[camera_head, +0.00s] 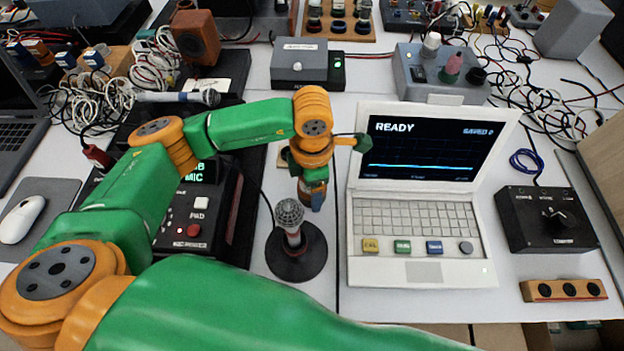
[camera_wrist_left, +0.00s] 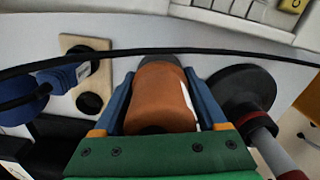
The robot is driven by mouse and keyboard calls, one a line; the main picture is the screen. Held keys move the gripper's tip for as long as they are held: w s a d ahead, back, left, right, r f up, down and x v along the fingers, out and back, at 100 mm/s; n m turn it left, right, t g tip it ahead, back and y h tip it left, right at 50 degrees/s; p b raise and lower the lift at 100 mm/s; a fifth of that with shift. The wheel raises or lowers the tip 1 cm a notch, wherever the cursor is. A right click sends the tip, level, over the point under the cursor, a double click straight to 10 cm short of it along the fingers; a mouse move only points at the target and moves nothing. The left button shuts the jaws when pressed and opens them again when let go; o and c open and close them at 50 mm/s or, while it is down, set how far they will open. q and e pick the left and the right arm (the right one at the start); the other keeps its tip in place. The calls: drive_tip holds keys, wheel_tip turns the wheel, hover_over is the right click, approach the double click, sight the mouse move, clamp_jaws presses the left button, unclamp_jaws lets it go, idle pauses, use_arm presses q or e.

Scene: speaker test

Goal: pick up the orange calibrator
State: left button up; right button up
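The orange calibrator (camera_wrist_left: 160,95) is a brownish-orange cylinder with a dark end, and a white strip shows on its right side. In the wrist view my left gripper (camera_wrist_left: 164,98) has a blue finger close along each side of it and looks shut on it. In the head view my left gripper (camera_head: 315,200) points down just behind the microphone, with a bit of the orange calibrator (camera_head: 313,175) between its fingers. Its clearance from the table is hard to tell. My right gripper is not in view.
A microphone (camera_head: 290,215) on a round black base stands close in front of my gripper. A white laptop (camera_head: 420,270) reading READY is to the right. A wooden holder (camera_wrist_left: 97,45) with dark holes and a blue object (camera_wrist_left: 62,78) are beside the calibrator. A black cable crosses the wrist view.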

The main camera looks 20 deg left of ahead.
use_arm(q)
clamp_jaws()
drive_tip(key=shift+r, duration=0.1)
